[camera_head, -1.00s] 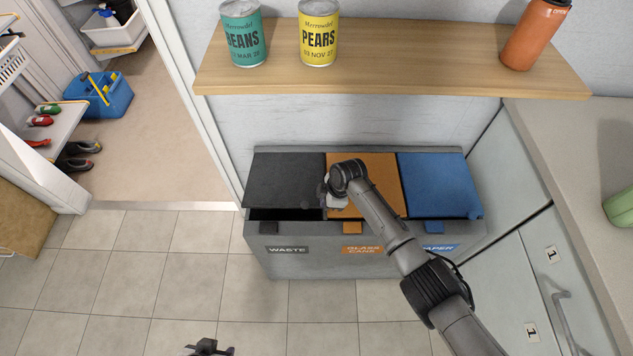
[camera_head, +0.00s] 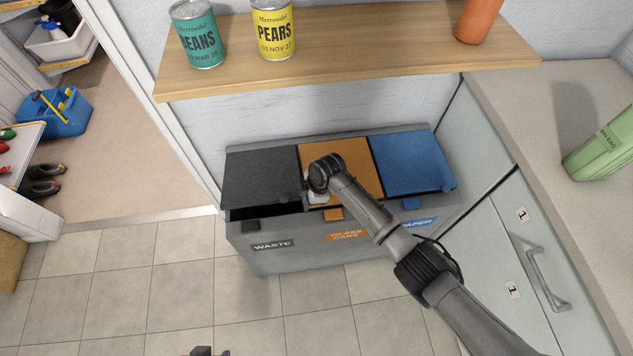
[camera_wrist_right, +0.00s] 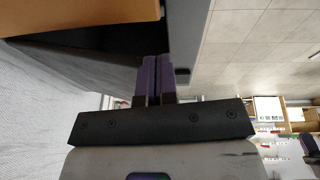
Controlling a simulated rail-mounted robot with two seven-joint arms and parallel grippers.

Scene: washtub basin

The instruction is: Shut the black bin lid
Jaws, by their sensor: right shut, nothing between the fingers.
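The black lid (camera_head: 260,175) covers the left, WASTE section of the grey bin (camera_head: 245,228). It is slightly raised at the front, where a dark gap shows along its edge. My right arm's wrist is over the seam between the black lid and the orange lid (camera_head: 352,160). In the right wrist view my right gripper (camera_wrist_right: 155,75) is shut and empty, with its purple fingers together beside a dark opening. Whether they touch the black lid I cannot tell. Only a small dark tip of my left gripper (camera_head: 208,351) shows at the bottom edge.
The blue lid (camera_head: 412,163) lies flat at the right of the bin. A wooden shelf (camera_head: 360,45) with a beans can (camera_head: 198,38) and a pears can (camera_head: 273,30) is above. A counter (camera_head: 545,115) and cupboard stand at the right. The tiled floor in front is clear.

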